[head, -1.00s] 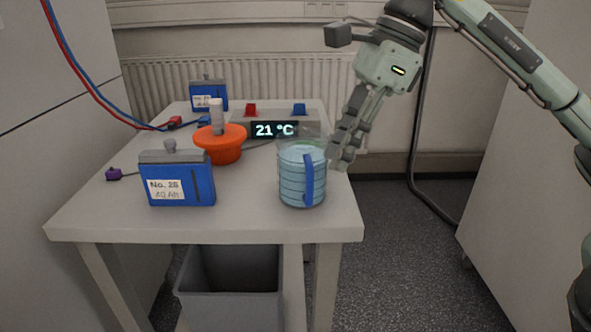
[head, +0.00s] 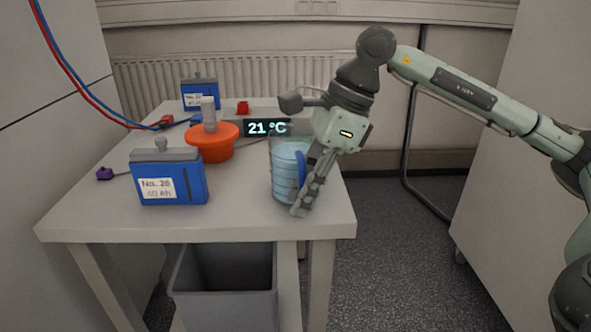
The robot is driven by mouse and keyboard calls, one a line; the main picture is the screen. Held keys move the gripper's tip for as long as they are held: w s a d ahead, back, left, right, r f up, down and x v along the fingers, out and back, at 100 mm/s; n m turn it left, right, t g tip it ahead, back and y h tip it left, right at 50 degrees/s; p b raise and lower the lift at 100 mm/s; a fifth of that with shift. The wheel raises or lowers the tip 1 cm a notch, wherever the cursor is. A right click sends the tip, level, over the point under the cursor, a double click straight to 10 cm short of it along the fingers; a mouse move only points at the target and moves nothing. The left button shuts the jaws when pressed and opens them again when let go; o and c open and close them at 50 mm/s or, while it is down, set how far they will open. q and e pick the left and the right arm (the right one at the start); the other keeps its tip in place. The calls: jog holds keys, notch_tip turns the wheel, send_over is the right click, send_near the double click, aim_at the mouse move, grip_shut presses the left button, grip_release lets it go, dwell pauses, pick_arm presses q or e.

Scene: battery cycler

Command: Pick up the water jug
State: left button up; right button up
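The water jug (head: 285,172) is a clear, ribbed vessel with light blue water. It stands upright on the right part of the white table. Its blue handle (head: 299,168) is partly visible beside my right gripper. My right gripper (head: 301,205) points down in front of the jug's right side, its fingers overlapping the handle area. It hides the jug's right side and part of its rim. I cannot tell whether the fingers touch the handle or are closed around it. My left gripper is not in view.
On the table (head: 250,222) stand a blue battery (head: 188,185) labelled No. 28, an orange bowl-like piece (head: 211,147) with a grey cylinder, another blue battery (head: 199,93) and a 21 °C display (head: 267,128). A grey bin (head: 222,308) is below.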

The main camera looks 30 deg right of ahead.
aim_at(302, 175)
grip_shut()
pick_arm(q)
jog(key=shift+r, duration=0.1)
pick_arm(e)
jog(key=shift+r, duration=0.25)
jog(key=shift+r, duration=0.4)
notch_tip(302, 175, up, 2)
jog(key=shift+r, duration=0.1)
notch_tip(302, 175, up, 3)
jog(key=shift+r+p, duration=0.1)
jog(key=shift+p, duration=0.45)
jog(key=shift+r, duration=1.6)
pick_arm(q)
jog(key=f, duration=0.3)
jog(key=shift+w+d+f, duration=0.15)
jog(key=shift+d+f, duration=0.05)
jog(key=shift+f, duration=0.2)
pick_arm(e)
jog(key=shift+r, duration=0.1)
